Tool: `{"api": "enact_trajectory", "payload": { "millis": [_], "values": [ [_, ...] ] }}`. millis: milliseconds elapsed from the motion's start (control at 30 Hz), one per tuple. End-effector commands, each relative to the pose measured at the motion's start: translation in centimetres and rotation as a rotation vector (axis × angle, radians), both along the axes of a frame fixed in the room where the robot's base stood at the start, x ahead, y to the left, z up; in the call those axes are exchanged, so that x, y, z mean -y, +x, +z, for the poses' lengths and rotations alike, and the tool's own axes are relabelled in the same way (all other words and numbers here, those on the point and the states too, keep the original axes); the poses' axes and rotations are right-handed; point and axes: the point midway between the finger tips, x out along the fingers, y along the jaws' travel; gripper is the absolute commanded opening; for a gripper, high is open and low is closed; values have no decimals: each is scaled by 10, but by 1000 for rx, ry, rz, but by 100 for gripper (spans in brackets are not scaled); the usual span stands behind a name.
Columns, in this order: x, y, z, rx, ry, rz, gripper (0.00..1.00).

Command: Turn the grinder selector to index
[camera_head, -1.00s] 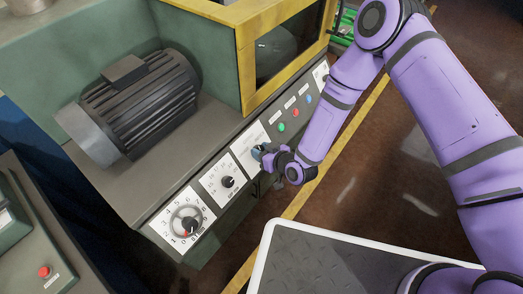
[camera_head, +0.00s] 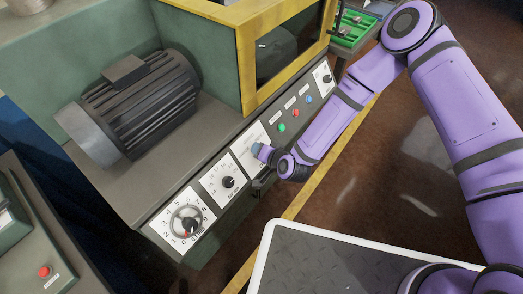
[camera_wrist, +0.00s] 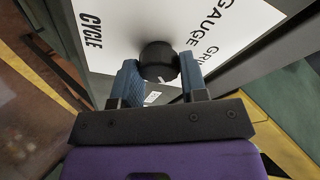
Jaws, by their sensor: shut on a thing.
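The selector is a round black knob (camera_wrist: 158,66) on a white plate, seen in the wrist view. "CYCLE", "GAUGE" and a partly cut-off word beginning "GR" are printed around it. A small white mark shows on the knob's edge, towards my gripper. My gripper (camera_wrist: 159,60) has its two blue fingers on either side of the knob, shut on it. In the head view my gripper (camera_head: 257,150) is at the white selector plate (camera_head: 247,140) on the green machine's front panel, and it hides the knob.
Left of the selector are a smaller dial (camera_head: 227,182) and a large numbered dial (camera_head: 187,223). Right of it are green, red and blue buttons (camera_head: 295,112) and another black knob (camera_head: 326,78). A motor (camera_head: 132,100) sits above the panel. Open floor lies right.

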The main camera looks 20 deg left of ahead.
Motion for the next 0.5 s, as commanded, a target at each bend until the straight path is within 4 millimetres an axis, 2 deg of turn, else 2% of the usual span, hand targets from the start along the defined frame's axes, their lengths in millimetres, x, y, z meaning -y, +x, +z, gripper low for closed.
{"api": "enact_trajectory", "payload": {
  "millis": [500],
  "values": [
    [2, -1, -2, -132, 50, -98, 16]
  ]
}}
